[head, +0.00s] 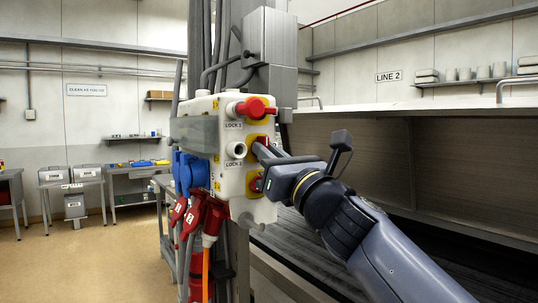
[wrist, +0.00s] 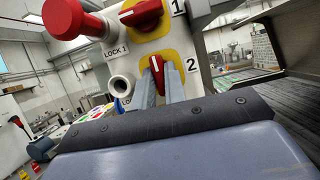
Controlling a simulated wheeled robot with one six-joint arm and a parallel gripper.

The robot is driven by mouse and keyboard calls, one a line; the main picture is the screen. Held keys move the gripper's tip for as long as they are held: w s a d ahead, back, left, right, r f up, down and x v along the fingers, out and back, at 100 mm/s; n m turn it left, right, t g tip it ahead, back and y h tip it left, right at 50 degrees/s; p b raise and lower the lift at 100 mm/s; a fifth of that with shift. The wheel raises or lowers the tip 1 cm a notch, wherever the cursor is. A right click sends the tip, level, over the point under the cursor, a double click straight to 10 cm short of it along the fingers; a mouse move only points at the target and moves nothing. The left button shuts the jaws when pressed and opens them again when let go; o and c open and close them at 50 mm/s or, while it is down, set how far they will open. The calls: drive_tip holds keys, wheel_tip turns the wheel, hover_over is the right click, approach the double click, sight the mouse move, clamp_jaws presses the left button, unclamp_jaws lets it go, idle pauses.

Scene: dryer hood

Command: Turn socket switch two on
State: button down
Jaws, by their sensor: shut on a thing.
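Socket switch two (wrist: 156,64) is a red rotary handle with a white mark on a yellow plate, beside a printed 2. In the wrist view the handle stands close to upright in the picture. My gripper (wrist: 160,72) is shut on this handle, one grey finger on each side. The fingers and wrist hide its lower part. In the head view my gripper (head: 262,149) reaches the white socket box (head: 204,107) from the right and covers most of switch two.
Switch one (wrist: 141,13) sits above, its handle slanted. A red knob (head: 257,108) fills LOCK 1; the other lock (head: 236,150) is an empty white ring. A third red switch (head: 256,184) sits below. Blue sockets (head: 190,174) and red plugs (head: 212,222) hang beneath. A long bench stands right.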

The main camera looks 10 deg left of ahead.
drive_tip(key=shift+f, duration=0.1)
drive_tip(key=c, duration=1.5)
unclamp_jaws()
drive_tip(key=shift+o, duration=0.2)
drive_tip(key=b+v, duration=0.2)
drive_tip(key=v, duration=0.8)
drive_tip(key=shift+s+d+f, duration=0.15)
drive_tip(key=shift+s+d, duration=0.1)
drive_tip(key=shift+d, duration=0.05)
drive_tip(key=shift+a, duration=0.1)
drive_tip(key=p+x, duration=0.2)
drive_tip(key=x, duration=0.8)
drive_tip(key=shift+w+a+r, duration=0.2)
drive_tip(key=shift+w+r, duration=0.05)
drive_tip(key=shift+w, duration=0.05)
